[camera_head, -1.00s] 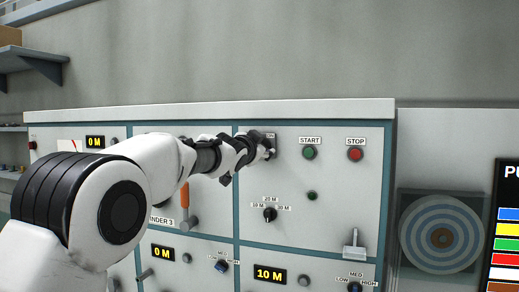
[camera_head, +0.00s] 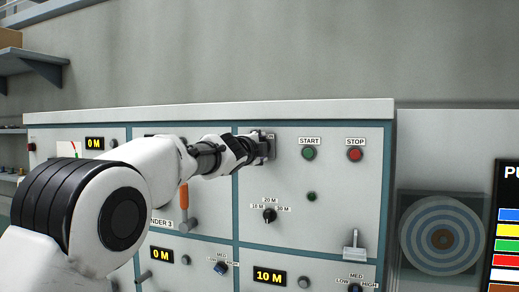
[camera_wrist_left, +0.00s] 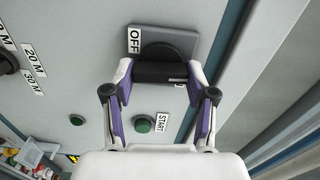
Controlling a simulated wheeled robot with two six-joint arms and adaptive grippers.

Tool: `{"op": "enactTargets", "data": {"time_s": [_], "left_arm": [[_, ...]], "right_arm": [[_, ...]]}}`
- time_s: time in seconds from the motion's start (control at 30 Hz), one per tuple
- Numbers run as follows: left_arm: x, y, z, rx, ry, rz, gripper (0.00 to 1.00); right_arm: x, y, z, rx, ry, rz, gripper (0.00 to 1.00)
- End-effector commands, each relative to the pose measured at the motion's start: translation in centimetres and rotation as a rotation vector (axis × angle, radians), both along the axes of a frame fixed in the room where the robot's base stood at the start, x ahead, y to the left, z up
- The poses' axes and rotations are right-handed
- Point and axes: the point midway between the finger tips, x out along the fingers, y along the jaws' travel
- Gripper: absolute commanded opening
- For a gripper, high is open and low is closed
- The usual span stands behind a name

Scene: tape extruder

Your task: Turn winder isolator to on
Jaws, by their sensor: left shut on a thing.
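The winder isolator is a black rotary knob (camera_wrist_left: 160,70) on a grey square plate (camera_wrist_left: 183,40), near the top left of the upper right panel. In the head view its plate (camera_head: 271,147) shows just beyond my left gripper (camera_head: 262,149). In the left wrist view my left gripper (camera_wrist_left: 160,88) is shut on the knob's bar, one finger at each end. The bar lies across the view, with a white mark near its right end. An OFF label (camera_wrist_left: 134,40) shows at the plate's left; a second label by the right finger is mostly hidden. My right gripper is not in view.
A green START button (camera_head: 309,153) and red STOP button (camera_head: 355,155) sit right of the isolator. Below are a small green button (camera_head: 312,196), a black selector (camera_head: 269,215) and a metal lever (camera_head: 353,246). An orange-handled lever (camera_head: 184,196) stands below my arm.

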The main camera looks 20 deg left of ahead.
Motion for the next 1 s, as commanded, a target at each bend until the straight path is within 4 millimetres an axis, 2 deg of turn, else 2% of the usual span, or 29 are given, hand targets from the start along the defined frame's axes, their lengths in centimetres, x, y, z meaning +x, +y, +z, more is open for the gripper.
{"op": "enactTargets", "data": {"time_s": [0.23,0.7,0.73,0.8,1.0], "left_arm": [[0.03,-0.05,-0.15,0.077,-0.001,0.000,0.21],[0.04,-0.05,-0.24,0.094,0.000,0.000,0.21],[0.05,-0.05,-0.24,0.094,0.000,0.000,0.60],[0.05,-0.05,-0.25,0.094,0.000,0.000,0.81],[0.03,-0.02,-0.16,0.092,-0.001,0.000,0.81]], "right_arm": [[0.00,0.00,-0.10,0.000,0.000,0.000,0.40],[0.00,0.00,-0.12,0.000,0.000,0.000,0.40],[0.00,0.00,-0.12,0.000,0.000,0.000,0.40],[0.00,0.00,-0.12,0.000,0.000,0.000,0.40],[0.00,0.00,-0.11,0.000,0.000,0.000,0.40]]}}
